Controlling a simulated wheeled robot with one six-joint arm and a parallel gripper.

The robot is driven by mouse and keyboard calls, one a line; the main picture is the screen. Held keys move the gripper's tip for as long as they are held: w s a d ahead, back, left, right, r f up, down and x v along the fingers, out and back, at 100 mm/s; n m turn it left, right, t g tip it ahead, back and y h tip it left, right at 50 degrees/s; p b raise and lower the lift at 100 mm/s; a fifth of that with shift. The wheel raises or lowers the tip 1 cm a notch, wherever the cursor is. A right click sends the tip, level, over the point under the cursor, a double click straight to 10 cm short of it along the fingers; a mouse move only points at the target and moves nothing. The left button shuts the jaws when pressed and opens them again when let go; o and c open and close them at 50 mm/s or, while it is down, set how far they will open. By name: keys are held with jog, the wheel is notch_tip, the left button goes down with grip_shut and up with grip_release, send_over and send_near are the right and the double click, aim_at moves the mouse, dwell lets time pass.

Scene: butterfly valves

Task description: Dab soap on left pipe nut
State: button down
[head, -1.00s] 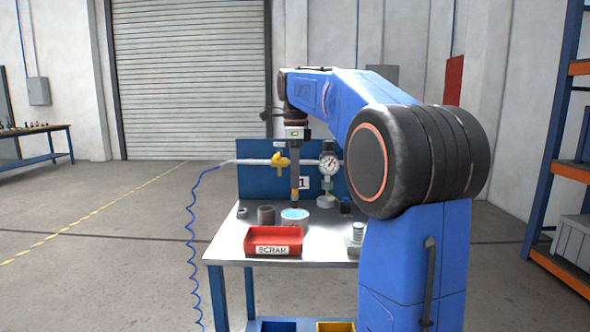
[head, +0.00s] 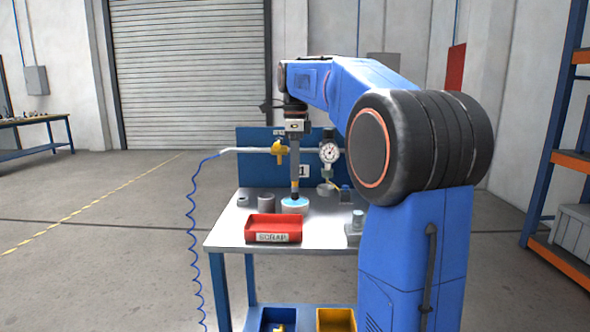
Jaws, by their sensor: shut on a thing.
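My gripper (head: 295,172) points straight down over the bench and is shut on a slim upright dauber (head: 295,187) with a yellowish band and a dark tip. The tip is at the blue top of a round soap cup (head: 294,207); I cannot tell whether it touches or dips in. Behind, a pale horizontal pipe (head: 248,151) carries a yellow valve (head: 279,149). The left pipe nut is too small to make out clearly beside the valve. My gripper hides part of the pipe.
A red scrap tray (head: 273,229) stands at the bench's front, just before the cup. A grey cylinder (head: 266,202) stands left of the cup. A round gauge (head: 329,152) is on the right. A blue hose (head: 192,230) hangs left of the bench (head: 225,238).

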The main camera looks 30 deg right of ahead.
jog(key=shift+f, duration=0.6)
dwell(1.4)
jog(key=shift+r, duration=0.1)
jog(key=shift+r, duration=3.45)
